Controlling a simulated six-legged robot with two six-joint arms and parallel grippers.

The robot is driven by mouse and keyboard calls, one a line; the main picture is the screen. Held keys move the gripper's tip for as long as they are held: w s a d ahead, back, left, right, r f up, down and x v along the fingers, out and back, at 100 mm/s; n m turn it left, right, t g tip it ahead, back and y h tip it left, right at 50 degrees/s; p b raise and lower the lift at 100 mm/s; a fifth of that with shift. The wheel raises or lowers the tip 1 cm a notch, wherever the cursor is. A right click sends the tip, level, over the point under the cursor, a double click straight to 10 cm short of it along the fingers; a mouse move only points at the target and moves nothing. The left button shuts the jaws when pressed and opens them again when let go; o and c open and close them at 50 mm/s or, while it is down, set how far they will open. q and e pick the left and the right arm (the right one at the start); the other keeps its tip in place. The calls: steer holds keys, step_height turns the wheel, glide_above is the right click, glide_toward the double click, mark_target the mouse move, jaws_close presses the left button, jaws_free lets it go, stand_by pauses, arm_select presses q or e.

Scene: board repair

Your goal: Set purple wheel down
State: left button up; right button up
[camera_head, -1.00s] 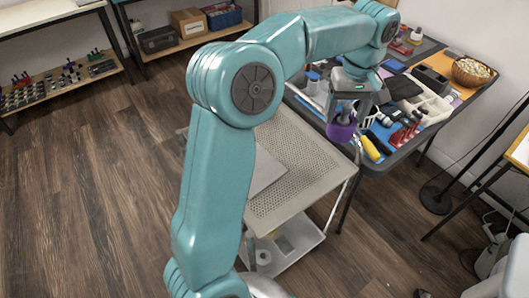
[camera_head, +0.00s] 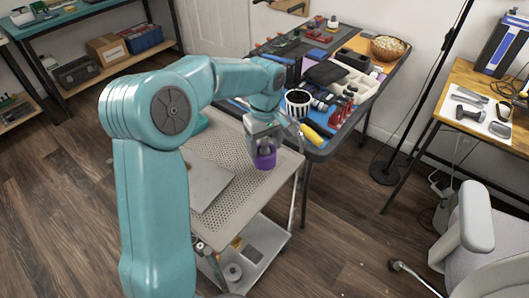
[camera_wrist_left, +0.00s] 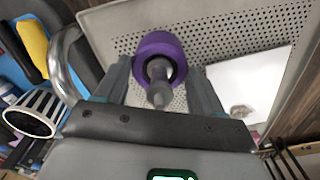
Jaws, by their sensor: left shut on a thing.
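The purple wheel (camera_head: 265,159) is in the jaws of my left gripper (camera_head: 263,150), over the right part of the perforated top of the cart (camera_head: 215,140). In the left wrist view the purple wheel (camera_wrist_left: 160,58), with a grey hub, sits between the two fingers of my left gripper (camera_wrist_left: 160,82), which is shut on it. The perforated cart top (camera_wrist_left: 225,35) shows behind the wheel. I cannot tell if the wheel touches the cart top. My right gripper is not in view.
A flat grey panel (camera_head: 208,183) lies on the cart's left part. The crowded workbench (camera_head: 316,153) stands behind it, with a black-and-white striped cup (camera_head: 298,104) and a yellow-handled tool (camera_head: 312,134) near its edge. The cart's lower shelf (camera_head: 262,262) holds small parts. Bare perforated surface surrounds the wheel.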

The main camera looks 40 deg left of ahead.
arm_select(q)
step_height(320, 180, down, 3)
steer(key=shift+r, duration=0.15)
steer(key=o, duration=1.3)
